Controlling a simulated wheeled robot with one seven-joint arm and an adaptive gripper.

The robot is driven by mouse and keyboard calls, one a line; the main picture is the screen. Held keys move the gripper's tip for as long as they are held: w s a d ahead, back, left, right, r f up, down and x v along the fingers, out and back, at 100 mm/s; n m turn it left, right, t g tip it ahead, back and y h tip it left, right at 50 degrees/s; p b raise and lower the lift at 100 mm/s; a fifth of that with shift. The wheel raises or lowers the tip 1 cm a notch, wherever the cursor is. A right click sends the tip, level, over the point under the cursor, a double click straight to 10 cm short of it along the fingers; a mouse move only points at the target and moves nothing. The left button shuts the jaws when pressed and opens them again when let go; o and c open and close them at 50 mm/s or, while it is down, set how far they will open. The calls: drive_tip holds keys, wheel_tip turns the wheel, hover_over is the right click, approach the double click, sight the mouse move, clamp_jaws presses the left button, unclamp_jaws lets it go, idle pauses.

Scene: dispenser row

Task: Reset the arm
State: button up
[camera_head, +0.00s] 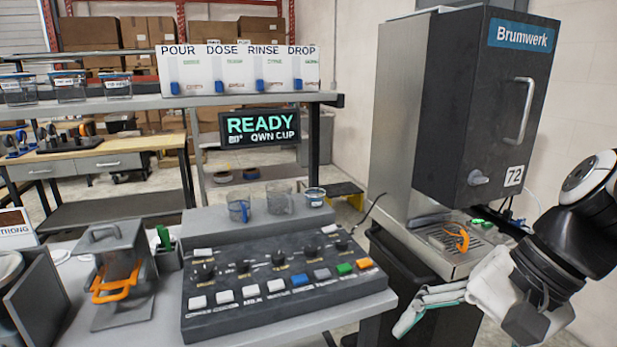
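My arm comes in from the right edge, in front of the tall Brumwerk machine (480,110). Its black and white end section points down and left. My gripper (524,325) shows only in part at the bottom right, as a dark piece by the white section. Its fingertips cannot be made out, so I cannot tell whether it is open or shut, or whether it holds anything.
An orange-handled item sits on the drip tray (476,262). The control panel (280,285) and cups (239,207) stand left. Floor shows behind the counter.

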drive_tip(key=s+d+r+n+t+h+p, duration=0.2)
drive_tip(key=s+d+r+n+t+h, duration=0.1)
drive_tip(key=s+r+n+h, duration=0.1)
drive_tip(key=shift+s+d+r+n+h, duration=0.2)
drive_tip(key=shift+s+r+n+h, duration=0.2)
drive_tip(key=shift+s+n+h, duration=1.05)
